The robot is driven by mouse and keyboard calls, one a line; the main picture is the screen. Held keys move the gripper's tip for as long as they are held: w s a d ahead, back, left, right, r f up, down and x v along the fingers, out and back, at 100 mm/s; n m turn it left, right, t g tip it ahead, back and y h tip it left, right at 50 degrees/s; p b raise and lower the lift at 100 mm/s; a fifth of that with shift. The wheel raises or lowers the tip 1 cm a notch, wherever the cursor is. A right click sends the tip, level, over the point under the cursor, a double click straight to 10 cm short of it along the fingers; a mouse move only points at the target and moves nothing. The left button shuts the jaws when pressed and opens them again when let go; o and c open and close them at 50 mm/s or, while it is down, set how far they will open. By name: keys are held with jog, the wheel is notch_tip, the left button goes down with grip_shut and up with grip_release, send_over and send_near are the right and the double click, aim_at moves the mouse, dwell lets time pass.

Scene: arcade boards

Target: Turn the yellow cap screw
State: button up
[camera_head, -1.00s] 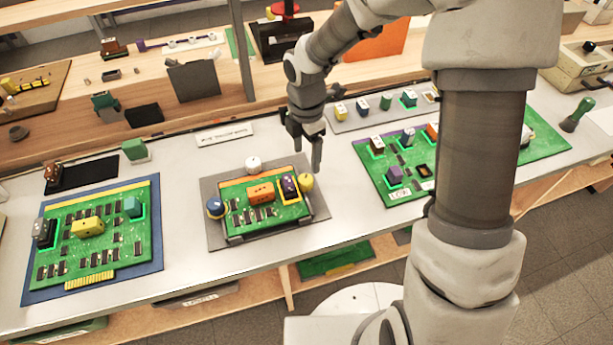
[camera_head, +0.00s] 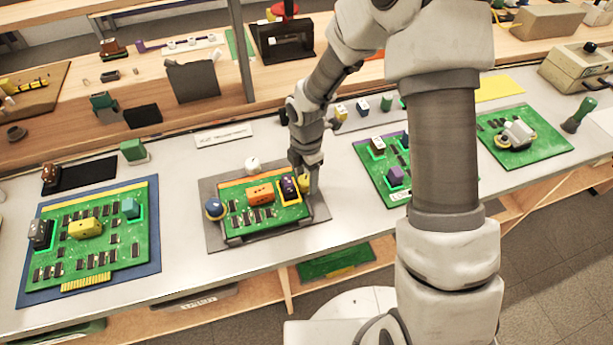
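The yellow cap screw (camera_head: 304,184) stands at the right edge of the green board (camera_head: 236,220) in the grey holder, beside a purple part (camera_head: 289,189) in a yellow-edged socket. It is partly hidden. My gripper (camera_head: 305,178) points down over it. One finger is on the cap's right side; the other is mostly hidden near its upper left. I cannot tell if the fingers touch the cap or have closed on it. A white cap (camera_head: 252,164) stands behind the board and a blue cap (camera_head: 214,208) at its left.
An orange block (camera_head: 260,194) and several black chips sit on the same board. Another green board on a blue mat (camera_head: 153,250) lies to the left. More green boards lie to the right, partly behind my arm. A white label strip (camera_head: 223,135) lies behind.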

grip_shut()
jog(key=m+b, duration=0.1)
jog(key=m, duration=0.4)
jog(key=shift+m+b, duration=0.35)
jog(key=shift+m, duration=0.05)
jog(key=m+b, duration=0.1)
jog(key=m, duration=0.3)
jog(key=shift+s+m, duration=0.1)
jog(key=shift+m, duration=0.3)
dwell(0.4)
jog(key=shift+o, duration=1.8)
grip_release()
jog(key=shift+s, duration=0.1)
